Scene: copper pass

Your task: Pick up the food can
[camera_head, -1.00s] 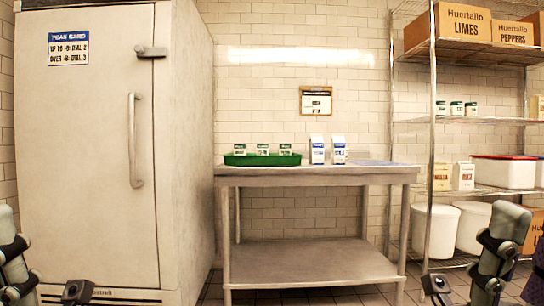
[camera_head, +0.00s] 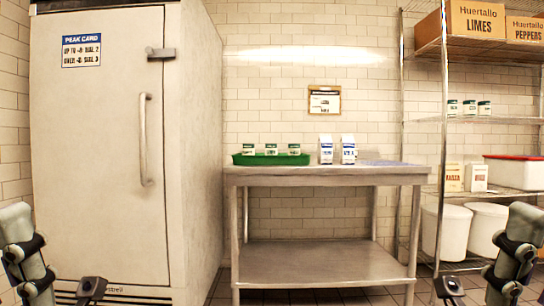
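Several small cans with green-and-white labels, one of them the middle can (camera_head: 271,149), stand in a green tray (camera_head: 240,160) on the steel table (camera_head: 320,179). More similar cans (camera_head: 469,108) stand on the wire rack's middle shelf at the right. I cannot tell which one is the food can. The dark end of my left arm (camera_head: 91,289) is low at the left, in front of the fridge. The dark end of my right arm (camera_head: 448,288) is low at the right. Both are well apart from the cans. Their fingers do not show clearly.
Two white-and-blue cartons (camera_head: 326,150) stand right of the tray. A tall fridge (camera_head: 100,150) is left of the table. The wire rack (camera_head: 445,130) holds boxes, cartons and a red-lidded bin (camera_head: 512,172). White tubs (camera_head: 453,230) stand below. The table's lower shelf (camera_head: 320,265) is bare.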

